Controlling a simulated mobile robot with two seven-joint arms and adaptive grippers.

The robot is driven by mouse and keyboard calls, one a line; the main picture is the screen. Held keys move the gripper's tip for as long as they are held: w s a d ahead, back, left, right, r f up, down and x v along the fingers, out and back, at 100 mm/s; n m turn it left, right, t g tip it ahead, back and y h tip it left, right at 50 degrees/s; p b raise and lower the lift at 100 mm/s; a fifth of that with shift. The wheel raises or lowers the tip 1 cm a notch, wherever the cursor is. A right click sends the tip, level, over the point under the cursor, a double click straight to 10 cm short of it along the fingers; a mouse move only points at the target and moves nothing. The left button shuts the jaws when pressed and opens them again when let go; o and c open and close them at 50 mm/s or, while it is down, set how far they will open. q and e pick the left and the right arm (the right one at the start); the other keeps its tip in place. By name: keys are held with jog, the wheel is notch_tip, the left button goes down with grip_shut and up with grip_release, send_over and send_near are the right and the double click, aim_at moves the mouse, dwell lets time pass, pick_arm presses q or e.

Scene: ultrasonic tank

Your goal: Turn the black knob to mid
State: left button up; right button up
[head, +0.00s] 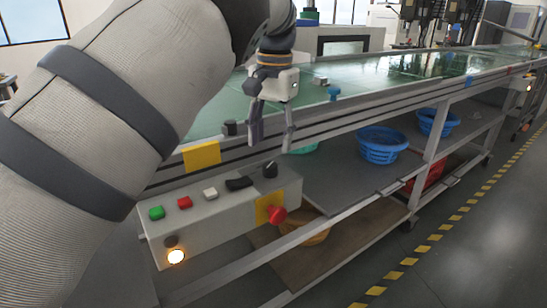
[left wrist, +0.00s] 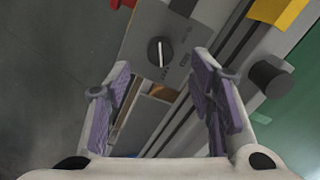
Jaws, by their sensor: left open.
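The black knob (head: 270,169) sits at the right end of the top face of the grey control box (head: 215,214). In the left wrist view the knob (left wrist: 160,53) is round, with a white pointer line running nearly straight up and down the picture. Small markings beside it are too small to read. My left gripper (head: 270,138) is open and empty, fingers pointing down, above the knob and apart from it. In the left wrist view the knob lies beyond and between the two fingertips (left wrist: 162,70). My right gripper is not in view.
The box also carries a green button (head: 157,213), a red button (head: 184,202), a white button (head: 210,193), a black switch (head: 239,183) and a red mushroom button (head: 277,215). A dark cylinder (head: 230,128) stands on the tank edge. Blue baskets (head: 381,146) sit on the shelf.

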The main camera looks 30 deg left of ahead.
aim_at(270, 164)
pick_arm(q)
notch_tip(270, 164, down, 6)
jog(key=shift+w+a+f, duration=0.1)
jog(key=shift+a+f, duration=0.05)
jog(key=shift+f, duration=0.05)
jog(key=c, duration=1.2)
jog(key=shift+o, duration=0.2)
jog(key=shift+r+n+p, duration=0.1)
jog(key=shift+n+p, duration=0.2)
jog(key=shift+n, duration=0.7)
jog(key=n, duration=0.3)
jog(key=shift+n, duration=0.4)
jog(key=n, duration=0.5)
jog(key=shift+w+a+n+g, duration=0.1)
jog(key=shift+n+g, duration=0.2)
jog(key=shift+n, duration=0.3)
